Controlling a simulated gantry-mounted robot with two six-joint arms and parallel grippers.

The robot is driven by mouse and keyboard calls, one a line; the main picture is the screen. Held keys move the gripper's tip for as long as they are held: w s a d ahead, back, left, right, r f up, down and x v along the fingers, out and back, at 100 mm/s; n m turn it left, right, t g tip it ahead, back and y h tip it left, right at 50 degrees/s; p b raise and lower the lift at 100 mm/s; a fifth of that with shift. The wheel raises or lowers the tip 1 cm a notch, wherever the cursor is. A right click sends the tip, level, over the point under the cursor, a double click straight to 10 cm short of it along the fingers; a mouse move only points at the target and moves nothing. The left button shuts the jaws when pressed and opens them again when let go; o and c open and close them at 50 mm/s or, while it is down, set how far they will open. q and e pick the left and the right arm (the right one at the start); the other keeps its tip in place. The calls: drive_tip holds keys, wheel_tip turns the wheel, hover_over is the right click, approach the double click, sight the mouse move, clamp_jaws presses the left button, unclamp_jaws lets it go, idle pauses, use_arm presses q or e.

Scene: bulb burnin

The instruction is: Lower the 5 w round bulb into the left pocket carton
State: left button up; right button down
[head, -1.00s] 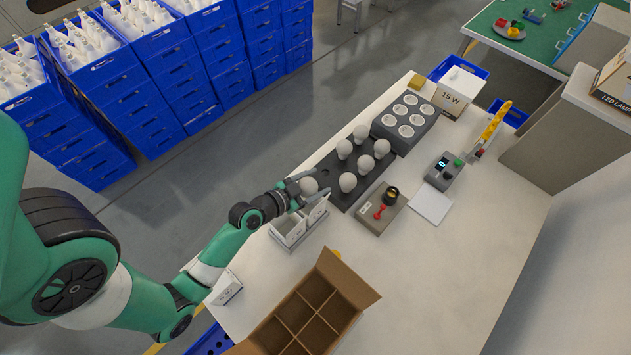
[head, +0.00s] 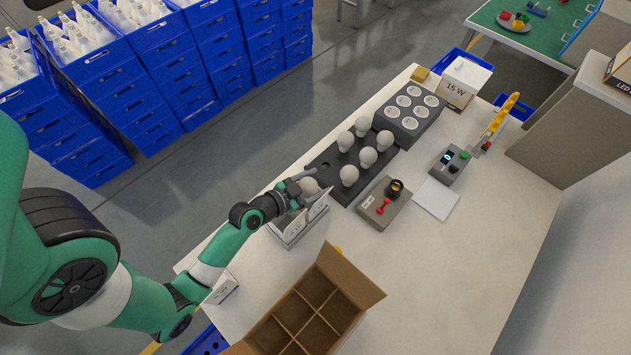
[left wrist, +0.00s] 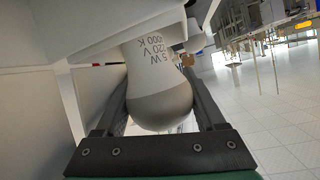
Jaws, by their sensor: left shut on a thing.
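My left gripper (head: 303,187) is shut on the 5 W round bulb (head: 309,186), close above the white cartons. In the left wrist view the bulb (left wrist: 158,90) is held between the two fingers, with its round end towards the camera and its "5 W" print readable. Its base end is hidden behind a white surface. Two white pocket cartons stand side by side in a holder, the left one (head: 288,228) and the right one (head: 318,209). My arm and gripper partly cover their openings, so I cannot tell whether the bulb is inside a pocket.
A dark tray (head: 324,166) with several bulbs is just beyond the gripper. A grey block with round white sockets (head: 413,130) and a tester with a red lever (head: 378,207) stand farther right. A divided cardboard box (head: 372,290) is in front.

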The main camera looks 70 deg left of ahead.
use_arm(q)
drive_tip(key=o, duration=1.5)
drive_tip(key=shift+c, duration=0.2)
drive_tip(key=shift+s, duration=0.1)
drive_tip(key=v, duration=1.1)
drive_tip(key=shift+s, duration=0.2)
drive_tip(key=shift+d, duration=0.1)
